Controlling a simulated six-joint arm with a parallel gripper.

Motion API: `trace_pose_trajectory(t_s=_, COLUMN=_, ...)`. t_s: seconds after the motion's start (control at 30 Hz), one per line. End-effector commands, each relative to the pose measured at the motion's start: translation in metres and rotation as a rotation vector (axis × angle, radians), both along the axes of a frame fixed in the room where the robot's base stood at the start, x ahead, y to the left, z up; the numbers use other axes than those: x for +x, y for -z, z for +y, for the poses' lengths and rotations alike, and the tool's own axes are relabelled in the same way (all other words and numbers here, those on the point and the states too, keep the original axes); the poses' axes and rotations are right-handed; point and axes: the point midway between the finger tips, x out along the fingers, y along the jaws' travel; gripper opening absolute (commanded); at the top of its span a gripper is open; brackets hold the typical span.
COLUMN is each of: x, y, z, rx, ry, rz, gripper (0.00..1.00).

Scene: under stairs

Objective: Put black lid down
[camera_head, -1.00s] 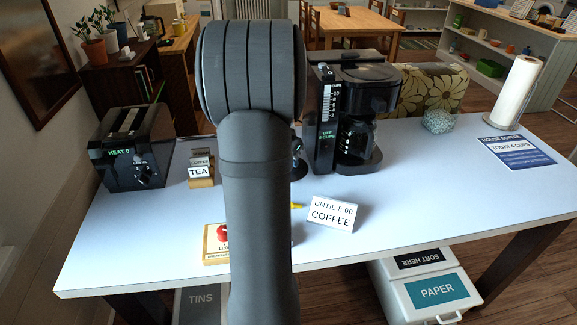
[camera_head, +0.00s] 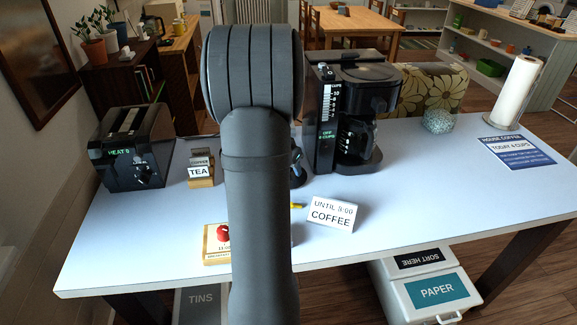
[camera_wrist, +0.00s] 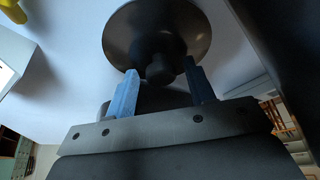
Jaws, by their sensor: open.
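The black lid (camera_wrist: 125,35) shows in the wrist view as a round, dark, shiny disc with a knob (camera_wrist: 160,70) at its centre. My gripper (camera_wrist: 160,75) is open, with one blue finger on each side of the knob. Gaps show between the fingers and the knob. The lid appears to lie on or close above the pale table top; I cannot tell which. In the head view my arm hides the lid and the fingers.
On the pale table (camera_head: 420,210) stand a black coffee maker (camera_head: 355,120), a black toaster (camera_head: 135,150), a TEA sign (camera_head: 200,172), a COFFEE sign (camera_head: 331,215) and a wooden block with a red piece (camera_head: 222,233). A paper towel roll (camera_head: 513,90) stands at right. The table's right front is clear.

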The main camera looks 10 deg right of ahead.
Motion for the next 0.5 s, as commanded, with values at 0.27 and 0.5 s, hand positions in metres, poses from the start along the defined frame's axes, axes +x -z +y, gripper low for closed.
trace_pose_trajectory(t_s=0.27, x=-0.010, y=-0.040, z=0.012, rx=0.000, ry=-0.002, rz=-0.007, gripper=0.49)
trace_pose_trajectory(t_s=0.5, x=-0.023, y=-0.085, z=0.025, rx=0.000, ry=-0.002, rz=-0.005, gripper=0.49)
